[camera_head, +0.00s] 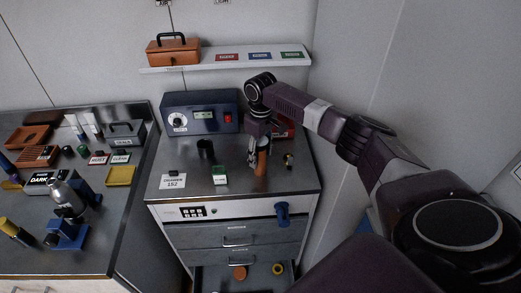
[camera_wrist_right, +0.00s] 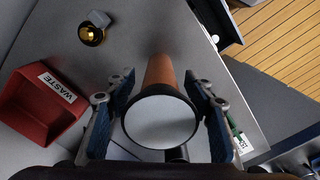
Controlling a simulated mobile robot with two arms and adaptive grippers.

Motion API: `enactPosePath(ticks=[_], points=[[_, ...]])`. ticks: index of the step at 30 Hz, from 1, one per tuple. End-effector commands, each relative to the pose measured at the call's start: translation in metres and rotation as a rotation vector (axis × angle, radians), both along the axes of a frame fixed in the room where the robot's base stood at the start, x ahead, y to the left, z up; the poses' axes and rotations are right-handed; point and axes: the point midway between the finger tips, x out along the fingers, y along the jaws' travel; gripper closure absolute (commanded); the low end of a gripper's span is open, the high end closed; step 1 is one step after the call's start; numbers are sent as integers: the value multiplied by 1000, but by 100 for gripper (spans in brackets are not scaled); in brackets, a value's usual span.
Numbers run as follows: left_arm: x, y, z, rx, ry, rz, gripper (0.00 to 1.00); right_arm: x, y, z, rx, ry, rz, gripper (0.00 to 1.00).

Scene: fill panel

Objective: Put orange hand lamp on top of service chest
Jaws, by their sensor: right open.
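The orange hand lamp (camera_head: 262,163) is upright at the right part of the service chest's grey top (camera_head: 232,172), its base appearing to rest there. In the right wrist view the lamp shows end-on: a pale round face (camera_wrist_right: 160,122) with a black rim, and an orange body (camera_wrist_right: 160,70) behind it. My right gripper (camera_head: 259,147) is above and around the lamp's upper end. Its blue-padded fingers (camera_wrist_right: 163,95) are open, one on each side of the lamp; the lamp's head hides any contact. My left gripper is out of view.
A blue meter box (camera_head: 200,122), black cup (camera_head: 205,148), green-labelled block (camera_head: 220,175) and number card (camera_head: 173,181) are on the chest. The red waste bin (camera_wrist_right: 30,110) and a brass knob-like item (camera_wrist_right: 91,35) are near the lamp. A lower drawer (camera_head: 214,274) is open.

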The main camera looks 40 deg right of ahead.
Motion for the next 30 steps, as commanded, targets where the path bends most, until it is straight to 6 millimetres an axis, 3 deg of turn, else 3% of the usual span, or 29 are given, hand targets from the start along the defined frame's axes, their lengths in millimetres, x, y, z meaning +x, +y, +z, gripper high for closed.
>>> enactPosePath(ticks=[5,18,24,30], points=[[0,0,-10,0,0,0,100,2,-1,19,1,-6,0,52],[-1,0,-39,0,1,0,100,1,0,106,1,-4,0,52],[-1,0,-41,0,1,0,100,0,0,121,1,-2,0,52],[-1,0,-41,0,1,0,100,0,-1,122,0,-1,0,52]])
